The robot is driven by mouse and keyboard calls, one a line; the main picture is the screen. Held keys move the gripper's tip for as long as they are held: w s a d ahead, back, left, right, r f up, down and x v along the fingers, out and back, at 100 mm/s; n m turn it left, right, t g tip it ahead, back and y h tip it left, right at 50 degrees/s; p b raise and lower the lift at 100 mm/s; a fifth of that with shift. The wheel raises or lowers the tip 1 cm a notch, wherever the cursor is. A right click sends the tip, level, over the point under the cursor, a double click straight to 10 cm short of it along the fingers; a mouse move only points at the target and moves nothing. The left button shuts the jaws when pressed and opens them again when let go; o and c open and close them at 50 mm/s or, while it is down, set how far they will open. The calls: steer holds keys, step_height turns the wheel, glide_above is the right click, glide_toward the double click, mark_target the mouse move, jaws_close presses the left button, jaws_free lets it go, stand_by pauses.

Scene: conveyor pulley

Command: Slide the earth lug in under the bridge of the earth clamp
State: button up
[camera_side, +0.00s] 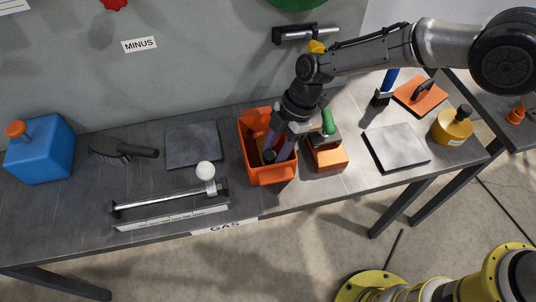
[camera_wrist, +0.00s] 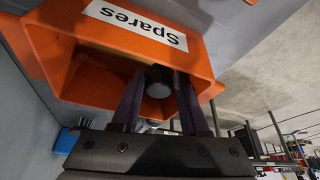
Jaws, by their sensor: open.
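My gripper (camera_side: 279,150) points down into an orange bin (camera_side: 272,178); its two purple fingers are inside the bin's opening. It is open. In the wrist view, the fingers (camera_wrist: 160,95) stand on either side of a dark, round-ended piece (camera_wrist: 159,82) in the bin; I cannot tell whether they touch it. I cannot tell whether this piece is the earth lug. Right beside the bin is an orange block (camera_side: 330,160) with a grey top and a green handle (camera_side: 328,122), partly behind my gripper. I cannot identify the earth clamp or its bridge for certain.
The bin carries a "Spares" label (camera_wrist: 137,22). A brush (camera_side: 120,150), a blue container (camera_side: 40,150), a dark plate (camera_side: 192,145), a grey plate (camera_side: 397,147) and a yellow container (camera_side: 452,128) stand on the bench.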

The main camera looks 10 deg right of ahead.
jaws_close()
steer(key=shift+r, duration=0.1)
step_height(320, 180, up, 18)
stand_by(0.6)
step_height(320, 180, up, 5)
steer(key=s+d, duration=1.1)
steer(key=d, duration=0.4)
step_height(320, 180, down, 16)
steer(key=shift+w+a+r, duration=0.15)
steer(key=shift+a+r, duration=0.05)
steer(key=shift+a, duration=0.05)
